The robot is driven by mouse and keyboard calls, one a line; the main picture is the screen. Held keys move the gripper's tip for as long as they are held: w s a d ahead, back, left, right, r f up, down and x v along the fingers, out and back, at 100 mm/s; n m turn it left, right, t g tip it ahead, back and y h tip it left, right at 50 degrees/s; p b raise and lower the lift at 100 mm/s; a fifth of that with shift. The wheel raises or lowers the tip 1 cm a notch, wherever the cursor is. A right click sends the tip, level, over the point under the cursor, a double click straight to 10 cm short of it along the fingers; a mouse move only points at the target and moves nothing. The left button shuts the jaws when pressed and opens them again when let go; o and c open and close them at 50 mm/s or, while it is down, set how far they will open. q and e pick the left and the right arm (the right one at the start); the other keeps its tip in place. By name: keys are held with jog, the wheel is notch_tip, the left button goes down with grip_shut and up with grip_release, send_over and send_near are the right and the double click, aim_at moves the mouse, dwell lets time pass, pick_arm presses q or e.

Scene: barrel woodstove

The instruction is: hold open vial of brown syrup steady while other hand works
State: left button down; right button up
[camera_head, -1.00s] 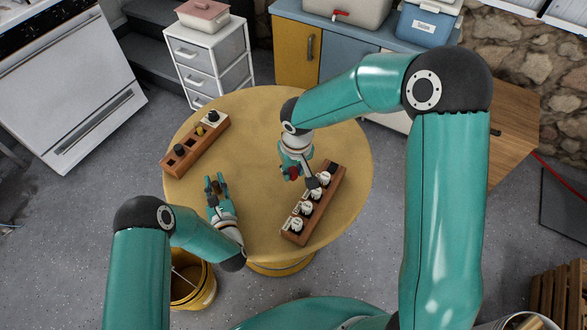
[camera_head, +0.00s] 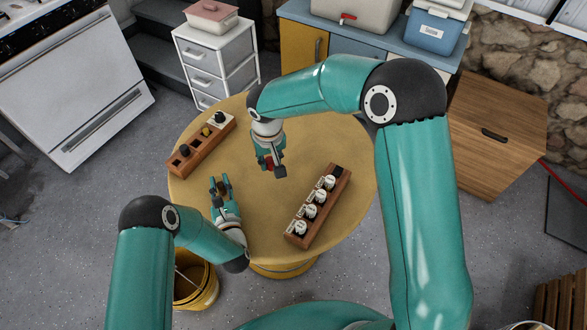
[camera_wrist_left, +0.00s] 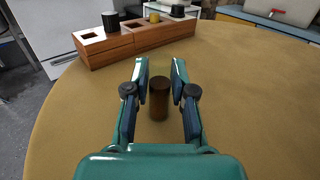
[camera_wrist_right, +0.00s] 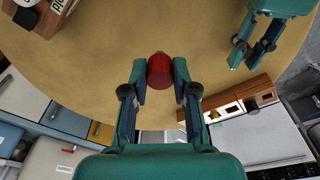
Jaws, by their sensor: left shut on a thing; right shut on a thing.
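My left gripper (camera_head: 221,187) is over the left side of the round yellow table. In the left wrist view, its fingers (camera_wrist_left: 160,88) are shut on a dark brown vial (camera_wrist_left: 158,98), which looks upright. Whether the vial is open is too small to tell. My right gripper (camera_head: 275,167) is up and to the right of the left one, apart from it. In the right wrist view, its fingers (camera_wrist_right: 160,78) are shut on a red rounded piece (camera_wrist_right: 160,69); the rest of that piece is hard to make out.
A wooden rack (camera_head: 322,212) with several white-topped, labelled containers stands on the right of the table (camera_head: 340,130). Another wooden rack (camera_head: 198,150) with dark, yellow and white items is at the left back. The table between the racks is mostly clear.

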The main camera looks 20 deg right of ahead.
notch_tip(320, 180, up, 4)
send_over(220, 185)
jog(key=shift+m, duration=0.3)
jog(key=shift+w+f, duration=0.25)
jog(key=shift+f, duration=1.1)
jog(key=shift+w+f, duration=0.25)
jog(key=shift+f, duration=1.05)
jog(key=shift+s+f, duration=0.1)
jog(key=shift+f, duration=1.05)
jog(key=o, duration=0.8)
jog(key=shift+r, duration=0.15)
jog(key=shift+s+a+r, duration=0.1)
jog(key=shift+s+r, duration=0.05)
jog(key=shift+r, duration=1.3)
jog(key=shift+s+r, duration=0.15)
jog(key=shift+r, duration=1.3)
